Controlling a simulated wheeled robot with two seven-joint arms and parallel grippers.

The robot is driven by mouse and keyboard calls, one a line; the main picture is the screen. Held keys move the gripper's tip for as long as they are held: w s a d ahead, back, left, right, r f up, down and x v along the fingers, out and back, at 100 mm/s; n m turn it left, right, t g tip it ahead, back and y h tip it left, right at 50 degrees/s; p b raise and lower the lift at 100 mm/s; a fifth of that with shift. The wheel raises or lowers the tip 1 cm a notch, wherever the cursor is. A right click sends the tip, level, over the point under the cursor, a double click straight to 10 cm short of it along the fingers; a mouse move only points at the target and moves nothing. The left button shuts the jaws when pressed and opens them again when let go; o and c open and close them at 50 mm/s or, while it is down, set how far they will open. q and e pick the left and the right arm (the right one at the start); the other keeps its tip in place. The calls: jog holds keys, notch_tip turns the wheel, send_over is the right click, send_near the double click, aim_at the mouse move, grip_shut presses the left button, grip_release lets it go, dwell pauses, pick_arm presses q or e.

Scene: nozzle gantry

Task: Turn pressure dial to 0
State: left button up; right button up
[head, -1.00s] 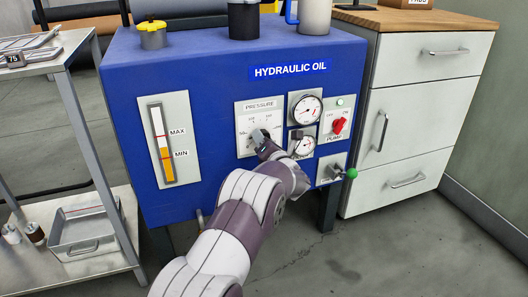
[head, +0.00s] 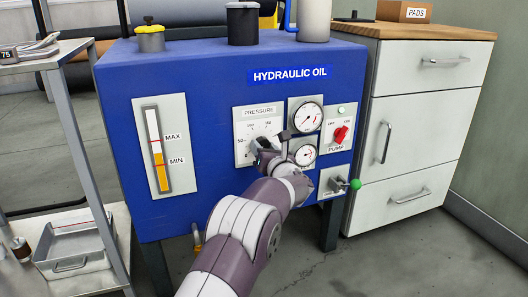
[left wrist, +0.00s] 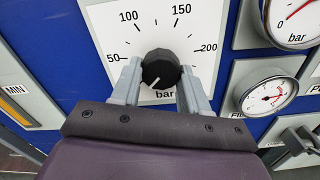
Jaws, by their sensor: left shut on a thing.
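The pressure dial is a black round knob (left wrist: 161,68) on a white plate marked 50, 100, 150 and 200 bar. In the left wrist view its white pointer line points down and slightly left, below the 50 mark. My left gripper (left wrist: 160,76) is shut on the knob, one grey finger on each side. The fingers hide part of the lower scale, and no 0 mark shows. In the head view the pressure plate (head: 243,125) is on the blue hydraulic oil tank (head: 215,90), and my left gripper (head: 264,147) covers the knob. My right gripper is not in view.
Two round gauges, an upper (head: 308,117) and a lower (head: 305,155), sit just right of the dial. Further right are a red pump switch (head: 341,134) and a green-knobbed lever (head: 355,184). A white cabinet (head: 420,120) stands at the right, a metal cart (head: 62,100) at the left.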

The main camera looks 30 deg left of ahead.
pick_arm(q)
jog(key=shift+f, duration=0.1)
jog(key=o, duration=1)
jog(key=shift+d, duration=0.1)
jog(key=p+v, duration=0.5)
jog(key=v, duration=0.7)
jog(key=shift+s+d, duration=0.2)
